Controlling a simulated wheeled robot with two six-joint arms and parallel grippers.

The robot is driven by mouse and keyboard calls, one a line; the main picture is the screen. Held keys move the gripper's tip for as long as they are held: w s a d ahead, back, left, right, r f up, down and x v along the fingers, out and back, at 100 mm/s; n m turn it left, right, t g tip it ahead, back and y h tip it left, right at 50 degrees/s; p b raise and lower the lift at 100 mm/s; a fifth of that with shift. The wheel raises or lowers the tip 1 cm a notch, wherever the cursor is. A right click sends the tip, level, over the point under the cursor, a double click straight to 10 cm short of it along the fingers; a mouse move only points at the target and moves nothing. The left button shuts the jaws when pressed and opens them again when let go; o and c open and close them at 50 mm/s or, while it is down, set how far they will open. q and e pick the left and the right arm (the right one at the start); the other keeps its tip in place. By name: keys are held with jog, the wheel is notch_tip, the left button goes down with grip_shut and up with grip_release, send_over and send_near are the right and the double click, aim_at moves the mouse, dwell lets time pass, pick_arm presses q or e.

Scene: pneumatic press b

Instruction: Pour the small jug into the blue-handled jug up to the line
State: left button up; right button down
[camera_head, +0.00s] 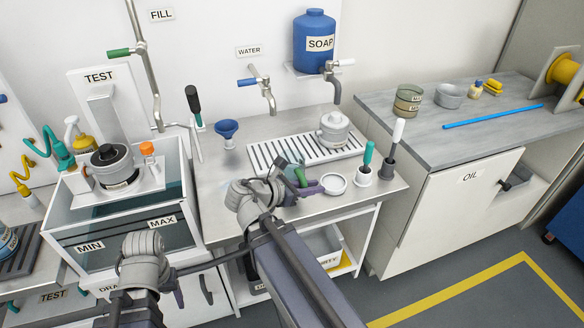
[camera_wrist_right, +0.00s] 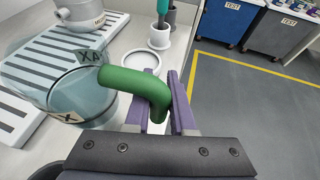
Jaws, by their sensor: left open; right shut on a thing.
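My right gripper (camera_wrist_right: 176,100) is shut on the green handle (camera_wrist_right: 135,86) of a clear jug (camera_wrist_right: 62,85). The jug carries MAX-type lettering and is over the steel counter beside the slatted drain; it also shows in the head view (camera_head: 293,162), partly behind my right wrist. I cannot tell its liquid level. My left gripper (camera_head: 178,297) is low at the left in the head view, in front of the tank, largely hidden by its own arm; it holds nothing that I can see. I cannot make out a blue-handled jug; a bluish vessel (camera_head: 7,242) is cut off at the left edge.
A white-rimmed dish (camera_head: 334,184) and two pots with upright tools (camera_head: 364,174) stand right of the jug. A pot (camera_head: 334,129) sits on the drain (camera_head: 280,154). A blue funnel (camera_head: 227,129) is behind. The MIN/MAX tank (camera_head: 120,237) is left. The grey worktop is partly clear.

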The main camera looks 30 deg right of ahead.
notch_tip(320, 180, up, 14)
jog(key=p, duration=1.4)
jog(key=shift+r, duration=0.2)
